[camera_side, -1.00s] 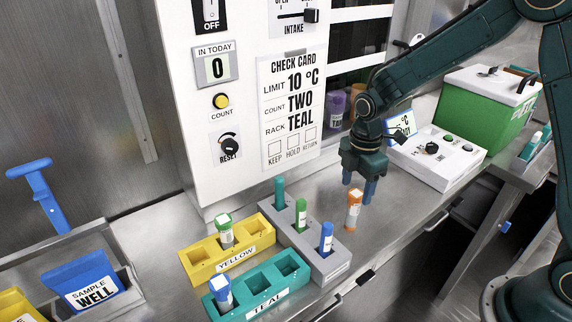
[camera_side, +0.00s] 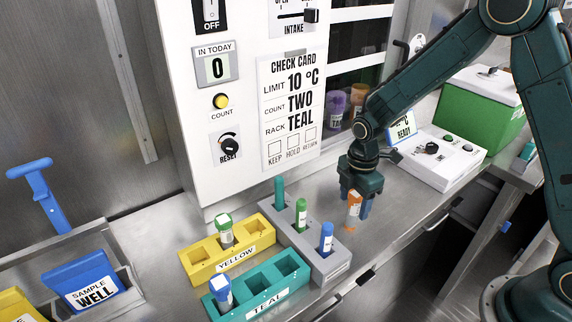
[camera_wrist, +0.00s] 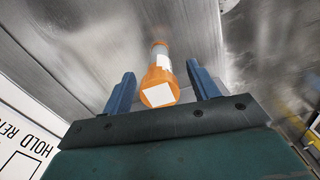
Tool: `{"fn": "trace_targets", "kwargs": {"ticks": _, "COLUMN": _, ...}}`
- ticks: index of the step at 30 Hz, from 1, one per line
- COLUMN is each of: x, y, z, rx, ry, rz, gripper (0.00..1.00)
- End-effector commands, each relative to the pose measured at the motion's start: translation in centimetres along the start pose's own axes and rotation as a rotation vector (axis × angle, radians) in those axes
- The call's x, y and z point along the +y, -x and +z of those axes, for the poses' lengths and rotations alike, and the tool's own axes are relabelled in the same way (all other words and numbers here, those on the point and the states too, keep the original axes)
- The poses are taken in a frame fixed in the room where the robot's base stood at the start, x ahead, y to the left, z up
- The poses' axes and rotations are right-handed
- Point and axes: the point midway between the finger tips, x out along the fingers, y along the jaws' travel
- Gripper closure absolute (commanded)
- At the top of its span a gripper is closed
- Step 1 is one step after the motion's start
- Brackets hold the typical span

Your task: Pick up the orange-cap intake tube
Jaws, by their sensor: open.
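The orange-cap intake tube (camera_side: 353,211) stands upright on the steel bench, right of the grey rack. My gripper (camera_side: 356,207) is above and around its upper part, with the fingers pointing down. In the wrist view the tube's orange cap with a white square top (camera_wrist: 159,91) lies between the two blue fingers (camera_wrist: 161,92). Gaps show on both sides of the cap, so the fingers are open and apart from it. The gripper partly hides the tube's cap in the side view.
The grey rack (camera_side: 337,264) holds teal, green and blue capped tubes close to the left. The yellow rack (camera_side: 196,270) and teal rack (camera_side: 293,287) each hold a tube. A white control box (camera_side: 440,155) stands behind right. The bench edge is near in front.

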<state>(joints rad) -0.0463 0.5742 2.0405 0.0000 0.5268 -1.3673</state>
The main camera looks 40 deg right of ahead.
Motion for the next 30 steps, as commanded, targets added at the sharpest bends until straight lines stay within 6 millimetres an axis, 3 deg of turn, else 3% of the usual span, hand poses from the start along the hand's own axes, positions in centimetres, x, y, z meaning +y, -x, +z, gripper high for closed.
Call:
{"fn": "trace_targets", "kwargs": {"ticks": 2, "x": 0.0, "y": 0.0, "z": 0.0, "rx": 0.000, "ry": 0.000, "rz": 0.000, "gripper": 0.42}}
{"fn": "trace_targets", "kwargs": {"ticks": 9, "x": 0.0, "y": 0.0, "z": 0.0, "rx": 0.000, "ry": 0.000, "rz": 0.000, "gripper": 0.89}}
{"fn": "trace_targets", "kwargs": {"ticks": 22, "x": 0.0, "y": 0.4, "z": 0.0, "rx": 0.000, "ry": 0.000, "rz": 0.001, "gripper": 0.89}}
{"fn": "trace_targets", "kwargs": {"ticks": 30, "x": 0.1, "y": 2.9, "z": 0.0, "rx": 0.001, "ry": 0.000, "rz": 0.005, "gripper": 0.89}}
